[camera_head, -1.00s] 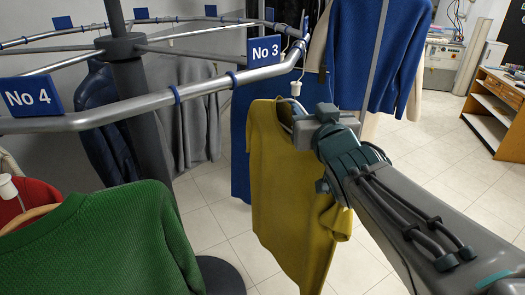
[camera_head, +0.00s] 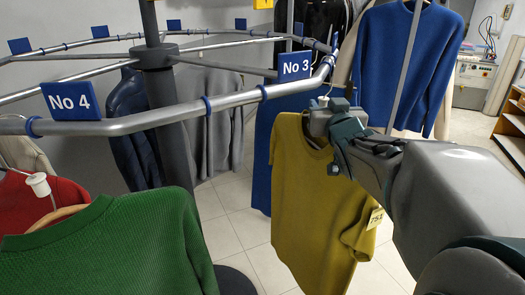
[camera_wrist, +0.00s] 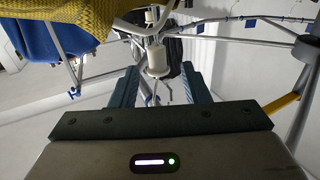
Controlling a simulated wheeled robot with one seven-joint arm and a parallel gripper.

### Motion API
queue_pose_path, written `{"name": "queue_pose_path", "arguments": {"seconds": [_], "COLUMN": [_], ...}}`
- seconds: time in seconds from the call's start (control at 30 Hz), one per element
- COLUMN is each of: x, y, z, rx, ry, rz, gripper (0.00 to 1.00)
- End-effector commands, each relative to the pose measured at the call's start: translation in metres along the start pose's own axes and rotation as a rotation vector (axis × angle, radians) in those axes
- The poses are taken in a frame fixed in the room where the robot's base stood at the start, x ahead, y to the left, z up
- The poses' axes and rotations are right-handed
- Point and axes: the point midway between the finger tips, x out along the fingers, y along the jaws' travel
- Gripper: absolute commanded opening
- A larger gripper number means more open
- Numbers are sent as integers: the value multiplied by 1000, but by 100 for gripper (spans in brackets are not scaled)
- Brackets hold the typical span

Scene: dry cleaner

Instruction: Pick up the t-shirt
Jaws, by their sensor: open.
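The mustard-yellow t-shirt (camera_head: 322,215) hangs on a hanger from the rail, just past the No 3 sign in the head view. A paper tag hangs at its right side. My gripper (camera_head: 322,112) is at the shirt's collar, close to the hanger's neck. In the wrist view my gripper (camera_wrist: 160,90) is open, with its two fingers on either side of the white hanger neck (camera_wrist: 157,60). The yellow knit (camera_wrist: 100,25) shows at the top left there. My gripper hides part of the collar and right shoulder in the head view.
The grey rail (camera_head: 215,105) carries the No 4 sign (camera_head: 70,101) and the No 3 sign (camera_head: 295,66). A green sweater (camera_head: 110,245) hangs at the near left. A blue sweater (camera_head: 400,65) hangs behind my arm. A dark column (camera_head: 160,85) stands at the rack's centre.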

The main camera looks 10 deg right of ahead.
Motion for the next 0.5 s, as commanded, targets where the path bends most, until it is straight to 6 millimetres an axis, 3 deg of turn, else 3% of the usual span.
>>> {"name": "queue_pose_path", "arguments": {"seconds": [0.23, 0.5], "x": [31, 38], "y": [3, 2], "z": [-2, -1], "rx": [0, 0], "ry": [-2, -1], "rz": [0, 0], "gripper": [42, 42]}}
